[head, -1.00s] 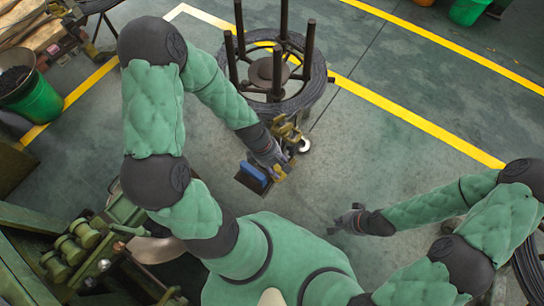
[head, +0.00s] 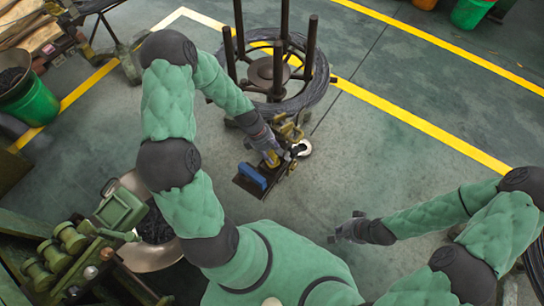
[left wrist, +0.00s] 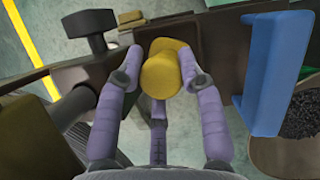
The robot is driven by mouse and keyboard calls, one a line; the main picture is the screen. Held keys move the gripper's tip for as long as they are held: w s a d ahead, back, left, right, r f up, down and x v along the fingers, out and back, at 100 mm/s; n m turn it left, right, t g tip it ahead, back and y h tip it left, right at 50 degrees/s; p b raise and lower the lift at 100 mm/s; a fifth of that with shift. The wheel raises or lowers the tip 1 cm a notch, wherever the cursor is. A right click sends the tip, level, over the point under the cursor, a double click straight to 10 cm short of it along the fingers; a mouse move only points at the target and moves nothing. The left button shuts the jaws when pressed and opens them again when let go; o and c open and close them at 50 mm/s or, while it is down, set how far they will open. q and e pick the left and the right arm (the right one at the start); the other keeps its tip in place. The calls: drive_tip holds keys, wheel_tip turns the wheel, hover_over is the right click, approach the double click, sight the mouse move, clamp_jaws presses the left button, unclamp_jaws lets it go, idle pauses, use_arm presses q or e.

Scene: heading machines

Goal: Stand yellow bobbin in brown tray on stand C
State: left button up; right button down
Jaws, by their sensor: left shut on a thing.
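My left gripper (head: 272,152) is over the small stand in front of my body. In the left wrist view its purple-grey fingers (left wrist: 161,62) are shut around the yellow bobbin (left wrist: 162,75). The bobbin's round end faces the camera; its lower end is hidden. A dark brown surface (left wrist: 222,50) lies beyond the fingers; I cannot tell whether the bobbin touches it, or whether it is the brown tray. No letter on the stand is readable. My right gripper (head: 350,229) hangs empty over the floor at right; its finger opening is too small to judge.
A wire coil on a post rack (head: 285,85) stands behind. Green machinery (head: 65,250) is at lower left.

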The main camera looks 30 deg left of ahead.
use_arm(q)
drive_tip(key=shift+f, duration=0.7)
use_arm(e)
drive_tip(key=shift+f, duration=0.5)
use_arm(q)
drive_tip(key=shift+f+b, duration=0.3)
drive_tip(key=o, duration=1.2)
drive_tip(key=shift+r, duration=0.1)
